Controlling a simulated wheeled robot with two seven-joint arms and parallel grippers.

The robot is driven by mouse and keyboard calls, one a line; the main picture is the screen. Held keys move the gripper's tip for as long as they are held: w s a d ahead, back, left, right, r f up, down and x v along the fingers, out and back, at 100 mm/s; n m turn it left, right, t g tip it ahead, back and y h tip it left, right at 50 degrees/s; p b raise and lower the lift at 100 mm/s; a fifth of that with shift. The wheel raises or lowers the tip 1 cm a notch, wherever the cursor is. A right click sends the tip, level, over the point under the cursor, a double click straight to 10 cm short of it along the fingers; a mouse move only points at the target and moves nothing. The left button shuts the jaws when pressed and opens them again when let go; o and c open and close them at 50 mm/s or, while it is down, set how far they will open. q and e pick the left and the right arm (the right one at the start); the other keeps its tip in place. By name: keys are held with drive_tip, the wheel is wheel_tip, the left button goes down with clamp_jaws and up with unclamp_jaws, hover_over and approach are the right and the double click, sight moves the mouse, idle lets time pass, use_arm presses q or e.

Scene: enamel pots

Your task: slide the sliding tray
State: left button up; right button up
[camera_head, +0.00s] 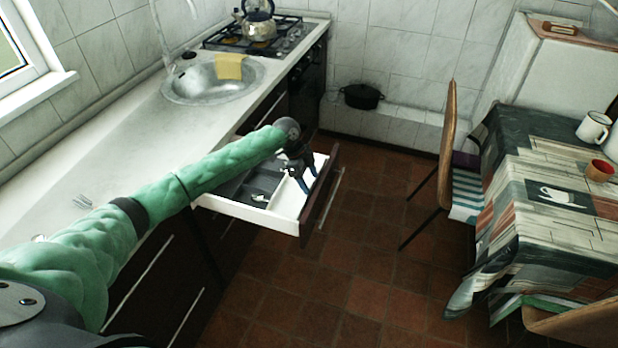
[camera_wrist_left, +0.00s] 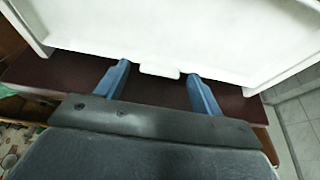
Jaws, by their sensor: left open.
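An open drawer (camera_head: 255,214) with white walls and a dark brown front (camera_head: 318,200) sticks out below the counter. Inside it is a dark grey cutlery insert (camera_head: 262,181), with a bare white part (camera_head: 287,200) nearer the front; I cannot tell for sure which part is the sliding tray. My left gripper (camera_head: 306,188) is over the drawer near its front, fingers pointing down. In the wrist view, the open blue fingers (camera_wrist_left: 158,84) stand on either side of a small white tab (camera_wrist_left: 159,71) at the edge of a white panel (camera_wrist_left: 185,32). Contact cannot be told. My right gripper is out of view.
The counter holds a round sink (camera_head: 205,88) with a yellow cloth (camera_head: 229,66), and a stove (camera_head: 262,36) with a kettle (camera_head: 258,22). A chair (camera_head: 446,150) and a cloth-covered table (camera_head: 540,170) stand right. A black pot (camera_head: 361,96) sits at the back. Tiled floor between is clear.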

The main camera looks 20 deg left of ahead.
use_arm(q)
drive_tip(key=shift+f, duration=0.15)
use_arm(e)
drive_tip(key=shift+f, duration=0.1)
